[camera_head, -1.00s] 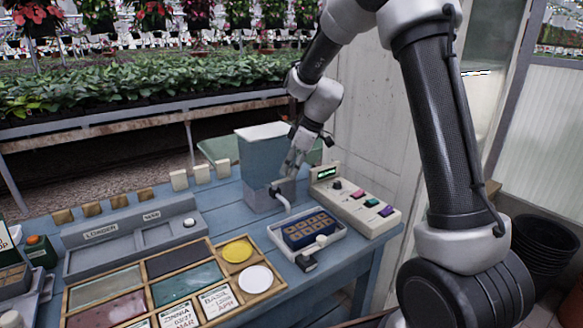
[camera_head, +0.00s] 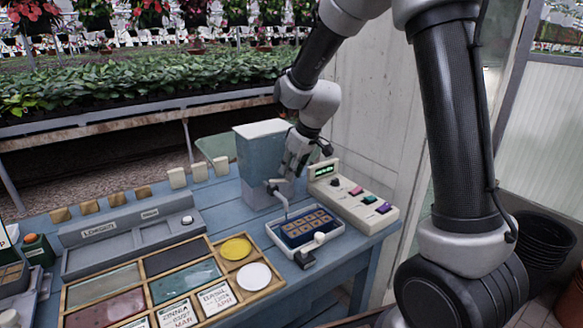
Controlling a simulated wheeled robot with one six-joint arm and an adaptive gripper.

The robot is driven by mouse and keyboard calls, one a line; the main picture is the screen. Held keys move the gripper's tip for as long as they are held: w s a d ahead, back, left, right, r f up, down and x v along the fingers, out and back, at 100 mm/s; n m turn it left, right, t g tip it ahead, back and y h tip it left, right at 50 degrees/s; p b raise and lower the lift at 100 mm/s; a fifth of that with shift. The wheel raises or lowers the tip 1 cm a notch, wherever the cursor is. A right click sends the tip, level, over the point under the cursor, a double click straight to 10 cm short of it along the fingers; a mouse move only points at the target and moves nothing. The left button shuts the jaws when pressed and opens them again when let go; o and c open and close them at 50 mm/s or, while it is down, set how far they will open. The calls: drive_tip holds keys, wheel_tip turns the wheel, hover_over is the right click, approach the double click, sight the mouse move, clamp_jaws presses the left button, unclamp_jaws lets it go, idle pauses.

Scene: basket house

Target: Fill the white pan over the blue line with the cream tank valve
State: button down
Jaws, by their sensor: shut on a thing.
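The tank (camera_head: 258,160) is a translucent blue-grey box with a white lid, at the back of the blue table. My gripper (camera_head: 286,180) is at its lower right front, shut on the small cream valve (camera_head: 273,184), which the fingers partly cover. A thin pale spout (camera_head: 286,206) runs down from the valve toward the white pan (camera_head: 337,228). The pan sits in front of the tank and holds a dark blue tray (camera_head: 305,228) with several tan cells. The blue line and the water level are too small to tell.
A cream control box (camera_head: 352,200) with a green display and coloured buttons stands close right of the pan. A wooden divided tray (camera_head: 190,283) with a yellow and a white disc, and a grey loader (camera_head: 130,240), lie to the left. A black clip-like piece (camera_head: 305,260) is in front of the pan.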

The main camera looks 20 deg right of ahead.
drive_tip(key=shift+s+a+r+m+h, duration=0.1)
drive_tip(key=shift+s+a+m+h, duration=0.1)
drive_tip(key=shift+m, duration=0.3)
drive_tip(key=shift+s+a+m+h, duration=0.1)
drive_tip(key=shift+s+m+h, duration=0.1)
drive_tip(key=shift+m, duration=0.3)
drive_tip(key=c, duration=1.2)
unclamp_jaws()
drive_tip(key=shift+c, duration=0.2)
drive_tip(key=v, duration=1.2)
drive_tip(key=shift+s, duration=0.2)
